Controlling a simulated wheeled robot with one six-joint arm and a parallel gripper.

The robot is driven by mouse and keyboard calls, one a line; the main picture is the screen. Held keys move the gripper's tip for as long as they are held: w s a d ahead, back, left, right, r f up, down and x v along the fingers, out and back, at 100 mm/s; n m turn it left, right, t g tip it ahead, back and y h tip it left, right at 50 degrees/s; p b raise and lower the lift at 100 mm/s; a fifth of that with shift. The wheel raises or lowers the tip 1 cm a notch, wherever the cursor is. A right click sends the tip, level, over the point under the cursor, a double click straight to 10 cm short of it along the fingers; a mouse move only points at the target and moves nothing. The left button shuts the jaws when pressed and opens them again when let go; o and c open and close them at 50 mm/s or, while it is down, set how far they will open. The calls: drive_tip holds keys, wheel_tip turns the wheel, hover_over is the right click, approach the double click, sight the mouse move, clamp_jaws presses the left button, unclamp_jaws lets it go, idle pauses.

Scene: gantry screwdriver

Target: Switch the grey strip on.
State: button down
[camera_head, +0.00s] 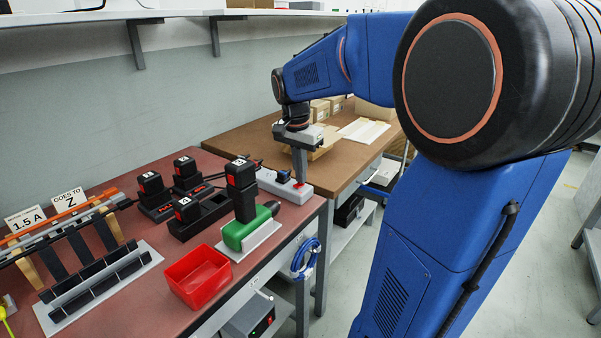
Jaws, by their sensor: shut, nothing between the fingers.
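The grey power strip (283,186) lies at the right end of the red-brown bench, near its edge. A red switch (298,184) shows at its right end, and a dark plug (283,176) sits in it further left. My gripper (299,180) points straight down over the strip's right end, with its fingers shut and empty. Its tip is at or just above the red switch; I cannot tell whether it touches. The fingertips partly cover the switch, and its on or off position is too small to read.
Left of the strip stand a green tool holder (238,237) with a black battery, several black chargers with numbered batteries, and a red bin (198,277). A brown table (240,142) with boxes stands behind. A wall shelf (180,30) runs above. The bench's right edge is close.

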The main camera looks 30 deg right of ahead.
sight(297, 185)
drive_tip(key=shift+s+a+f, duration=0.1)
drive_tip(key=shift+a+f, duration=0.05)
drive_tip(key=shift+s+a, duration=0.2)
drive_tip(key=shift+a, duration=0.45)
drive_tip(key=shift+r, duration=0.7)
wheel_tip(297, 185, up, 13)
drive_tip(key=a, duration=0.1)
drive_tip(key=shift+s+a, duration=0.3)
drive_tip(key=shift+d+f, duration=0.1)
drive_tip(key=shift+w+d, duration=0.25)
drive_tip(key=shift+d, duration=0.35)
